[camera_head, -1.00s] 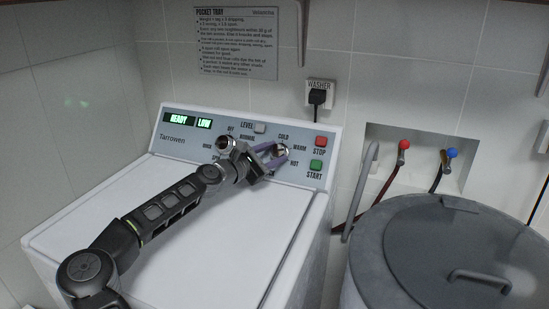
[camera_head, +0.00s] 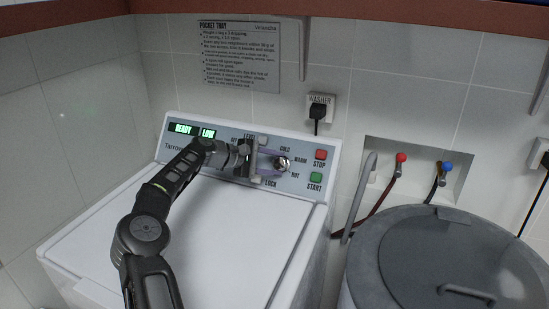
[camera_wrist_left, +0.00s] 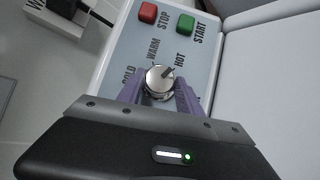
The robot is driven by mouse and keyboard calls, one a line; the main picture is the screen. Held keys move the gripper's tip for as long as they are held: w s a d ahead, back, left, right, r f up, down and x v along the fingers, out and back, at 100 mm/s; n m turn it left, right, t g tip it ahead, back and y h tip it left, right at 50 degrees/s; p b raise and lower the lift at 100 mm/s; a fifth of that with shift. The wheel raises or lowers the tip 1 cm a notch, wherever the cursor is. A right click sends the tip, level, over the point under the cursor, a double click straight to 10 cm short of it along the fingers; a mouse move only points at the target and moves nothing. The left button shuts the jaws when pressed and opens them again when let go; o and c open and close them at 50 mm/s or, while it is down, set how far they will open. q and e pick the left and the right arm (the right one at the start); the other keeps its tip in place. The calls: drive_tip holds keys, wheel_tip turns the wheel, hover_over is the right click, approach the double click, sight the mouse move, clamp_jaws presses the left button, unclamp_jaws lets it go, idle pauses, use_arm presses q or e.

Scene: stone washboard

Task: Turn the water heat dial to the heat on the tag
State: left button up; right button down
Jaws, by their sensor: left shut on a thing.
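The heat dial (camera_head: 284,164) is a round silver knob on the washer's control panel, with COLD, WARM and HOT printed around it. My left gripper (camera_head: 275,163) comes in from the left, its purple fingers shut on the dial's sides. In the left wrist view the dial (camera_wrist_left: 159,82) sits between the two fingertips (camera_wrist_left: 158,90). Its dark pointer mark aims up and right, toward the HOT label. I cannot make out a heat tag in these views. My right gripper is not in view.
The red STOP button (camera_head: 321,155) and green START button (camera_head: 315,179) are close to the dial's right. A wall sign (camera_head: 238,57) hangs above. A grey lidded tub (camera_head: 450,260) stands at right.

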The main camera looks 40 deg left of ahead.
use_arm(q)
drive_tip(key=shift+m, duration=0.3)
drive_tip(key=o, duration=1.4)
drive_tip(key=shift+c, duration=0.2)
drive_tip(key=shift+s+a+r, duration=0.1)
drive_tip(key=shift+s+a, duration=0.2)
drive_tip(key=shift+s, duration=0.1)
drive_tip(key=b+v, duration=0.1)
drive_tip(key=v, duration=0.5)
drive_tip(key=shift+s+r, duration=0.25)
drive_tip(key=shift+r, duration=0.1)
